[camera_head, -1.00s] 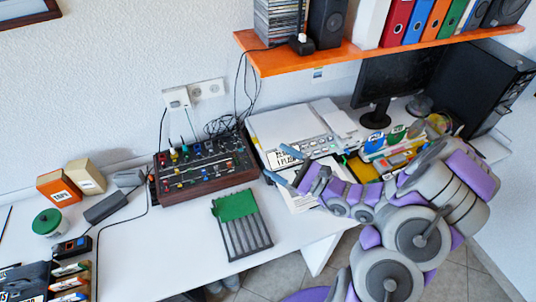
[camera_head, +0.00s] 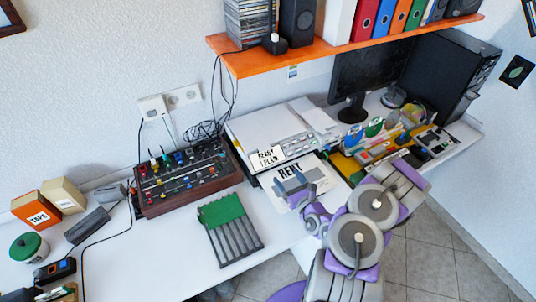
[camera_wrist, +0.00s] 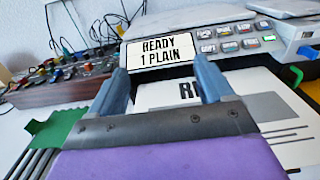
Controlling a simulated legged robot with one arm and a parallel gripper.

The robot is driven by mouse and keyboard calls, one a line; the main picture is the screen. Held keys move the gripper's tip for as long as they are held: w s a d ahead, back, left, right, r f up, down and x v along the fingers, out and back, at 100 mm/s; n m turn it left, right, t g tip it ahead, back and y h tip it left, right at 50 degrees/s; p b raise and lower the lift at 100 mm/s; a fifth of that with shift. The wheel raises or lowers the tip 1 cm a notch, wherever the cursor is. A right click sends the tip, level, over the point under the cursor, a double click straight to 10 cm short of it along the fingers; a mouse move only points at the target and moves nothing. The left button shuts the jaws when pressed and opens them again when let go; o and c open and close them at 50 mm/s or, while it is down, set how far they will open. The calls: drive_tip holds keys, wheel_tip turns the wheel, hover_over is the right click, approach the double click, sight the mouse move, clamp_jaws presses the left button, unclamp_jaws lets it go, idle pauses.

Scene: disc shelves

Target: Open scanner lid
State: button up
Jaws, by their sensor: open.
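The scanner (camera_head: 262,128) is a white flat machine on the desk, with a row of buttons and a small display reading "READY 1 PLAIN" on its front. Its lid looks shut, with a few pale items on its right part. In the wrist view the scanner's front (camera_wrist: 225,38) is straight ahead. My gripper (camera_head: 287,182) is in front of the scanner, low over a printed sheet marked "RENT" (camera_head: 311,172). In the wrist view my gripper (camera_wrist: 165,82) is open and empty, its two blue-grey fingers on either side below the display (camera_wrist: 160,52).
A mixer with knobs (camera_head: 185,178) stands left of the scanner. A green-topped slotted rack (camera_head: 230,232) lies in front of it. An orange shelf (camera_head: 345,43) hangs above the back. A monitor (camera_head: 365,75) and coloured items stand to the right.

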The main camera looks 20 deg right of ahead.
sight(267, 150)
drive_tip(key=w+b, duration=0.1)
drive_tip(key=w, duration=0.3)
drive_tip(key=w+b, duration=0.1)
drive_tip(key=w, duration=0.4)
drive_tip(key=w+a+b, duration=0.1)
drive_tip(key=w, duration=0.3)
drive_tip(key=shift+w, duration=0.3)
drive_tip(key=shift+w+a+r, duration=0.1)
drive_tip(key=shift+w, duration=0.5)
drive_tip(key=shift+c, duration=0.3)
clamp_jaws()
drive_tip(key=shift+d+r, duration=0.15)
drive_tip(key=shift+d, duration=0.05)
